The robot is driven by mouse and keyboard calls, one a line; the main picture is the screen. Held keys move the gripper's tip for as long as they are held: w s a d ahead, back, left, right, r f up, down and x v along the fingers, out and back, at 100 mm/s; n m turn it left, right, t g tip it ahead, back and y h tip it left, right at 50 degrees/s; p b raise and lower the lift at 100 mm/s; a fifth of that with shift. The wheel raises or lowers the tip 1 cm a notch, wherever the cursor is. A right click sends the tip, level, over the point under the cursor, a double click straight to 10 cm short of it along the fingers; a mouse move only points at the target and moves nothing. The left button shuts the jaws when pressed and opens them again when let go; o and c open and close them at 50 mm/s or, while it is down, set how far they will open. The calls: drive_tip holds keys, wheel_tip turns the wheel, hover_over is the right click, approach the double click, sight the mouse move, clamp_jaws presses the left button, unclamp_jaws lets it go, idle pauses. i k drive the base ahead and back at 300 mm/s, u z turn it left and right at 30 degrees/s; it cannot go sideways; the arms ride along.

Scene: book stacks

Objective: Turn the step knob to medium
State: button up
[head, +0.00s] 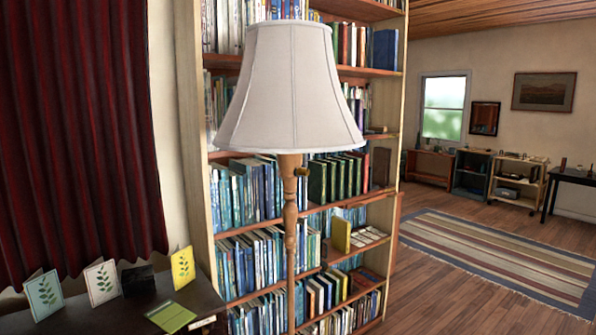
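A floor lamp stands close in front of me, with a pale bell-shaped shade (291,90) and a turned wooden post (290,215). A small dark brass-coloured knob (302,171) sticks out to the right of the post, just under the shade's lower rim. The knob is too small to read its setting, and no marks show on it. The bulb is hidden inside the shade. My gripper is not in view.
A tall bookcase (201,150) full of books stands right behind the lamp. A dark table (110,308) with cards is at lower left, by a red curtain (75,130). Open wooden floor and a striped rug (490,255) lie to the right.

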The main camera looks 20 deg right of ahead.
sight(300, 171)
drive_tip(key=z, duration=0.05)
drive_tip(key=i, duration=1.05)
